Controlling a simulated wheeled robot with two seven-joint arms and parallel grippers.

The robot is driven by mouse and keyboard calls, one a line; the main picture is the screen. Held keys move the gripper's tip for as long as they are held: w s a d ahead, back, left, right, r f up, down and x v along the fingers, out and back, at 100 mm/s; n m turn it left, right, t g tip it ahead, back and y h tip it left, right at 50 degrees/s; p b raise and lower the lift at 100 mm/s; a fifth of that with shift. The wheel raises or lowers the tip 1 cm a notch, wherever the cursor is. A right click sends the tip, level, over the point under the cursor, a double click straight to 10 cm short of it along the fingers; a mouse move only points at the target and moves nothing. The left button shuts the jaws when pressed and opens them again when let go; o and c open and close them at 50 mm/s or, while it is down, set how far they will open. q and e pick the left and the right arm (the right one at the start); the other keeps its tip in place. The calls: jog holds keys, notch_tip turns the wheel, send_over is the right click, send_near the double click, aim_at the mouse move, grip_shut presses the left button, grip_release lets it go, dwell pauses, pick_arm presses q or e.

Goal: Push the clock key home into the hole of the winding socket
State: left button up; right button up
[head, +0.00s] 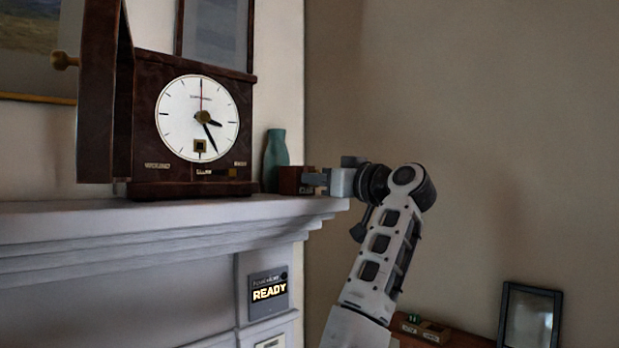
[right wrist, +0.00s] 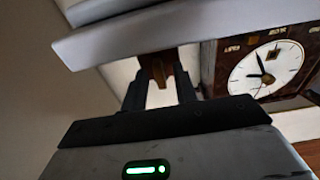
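The winding socket (head: 200,146), a small square with a dark hole, sits low on the white clock dial (head: 180,118). The dial also shows upside down in the right wrist view (right wrist: 262,72). My right gripper (head: 312,181) is at the right end of the mantel, beside a small brown lettered box (head: 288,179). In the right wrist view its two fingers (right wrist: 160,92) stand apart, with a brown and brassy thing (right wrist: 158,68) just beyond or between them. I cannot tell whether that is the clock key. My left gripper is out of view.
The clock's door (head: 100,100) stands open at left, its knob sticking out. A green vase (head: 276,158) stands between clock and box on the mantel (head: 120,215). A dark frame (head: 530,318) stands at lower right.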

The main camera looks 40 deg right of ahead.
grip_shut()
jog(key=shift+s, duration=0.15)
jog(key=s+b, duration=0.3)
jog(key=s, duration=0.4)
jog(key=shift+d+f+b, duration=0.3)
jog(key=shift+b, duration=0.05)
dwell(0.8)
jog(key=shift+s, duration=0.1)
